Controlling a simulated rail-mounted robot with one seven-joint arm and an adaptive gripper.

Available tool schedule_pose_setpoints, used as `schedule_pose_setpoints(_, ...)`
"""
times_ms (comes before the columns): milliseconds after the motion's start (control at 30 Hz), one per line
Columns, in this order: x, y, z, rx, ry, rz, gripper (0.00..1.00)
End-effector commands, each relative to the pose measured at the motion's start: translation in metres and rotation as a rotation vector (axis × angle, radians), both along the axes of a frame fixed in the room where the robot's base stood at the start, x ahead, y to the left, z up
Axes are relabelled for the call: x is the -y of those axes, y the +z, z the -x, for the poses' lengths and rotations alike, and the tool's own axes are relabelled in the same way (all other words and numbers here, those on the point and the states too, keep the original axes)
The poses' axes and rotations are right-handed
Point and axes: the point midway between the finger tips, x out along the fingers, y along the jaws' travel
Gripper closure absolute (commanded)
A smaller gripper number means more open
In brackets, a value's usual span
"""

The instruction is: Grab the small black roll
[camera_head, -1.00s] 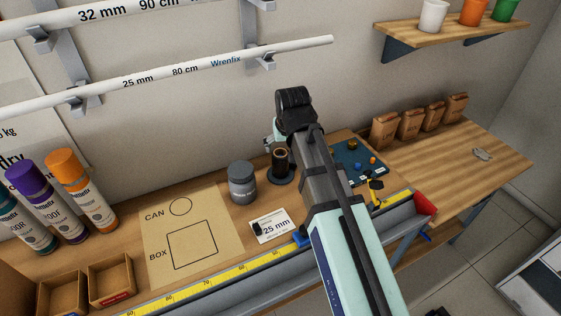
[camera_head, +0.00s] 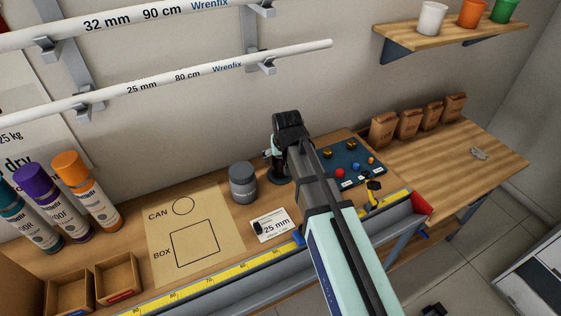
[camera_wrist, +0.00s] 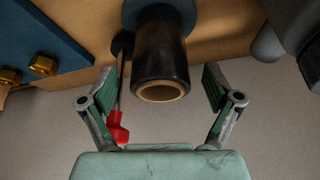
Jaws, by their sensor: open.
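The small black roll (camera_wrist: 161,50) has a tan core and stands on a dark round base (camera_wrist: 181,9) in the wrist view. Its open end faces the camera. My gripper (camera_wrist: 160,82) is open, with one green-padded finger on each side of the roll and a visible gap to both. In the head view my gripper (camera_head: 279,154) is over the roll's place on the bench, and my arm hides most of the roll.
A grey jar (camera_head: 243,183) stands close left of the roll. A blue mat (camera_head: 352,157) with small fittings lies to the right. In the wrist view a thin red-tipped item (camera_wrist: 118,132) shows near the left finger. A 25 mm card (camera_head: 273,225) lies in front.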

Motion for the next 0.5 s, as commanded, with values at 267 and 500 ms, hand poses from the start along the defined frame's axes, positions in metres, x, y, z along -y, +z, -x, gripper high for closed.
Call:
schedule_pose_setpoints(267, -0.0003, -0.0042, -0.0017, 0.002, 0.000, 0.000, 0.10)
schedule_pose_setpoints(500, -0.0003, -0.0041, -0.0016, 0.001, 0.000, 0.000, 0.74)
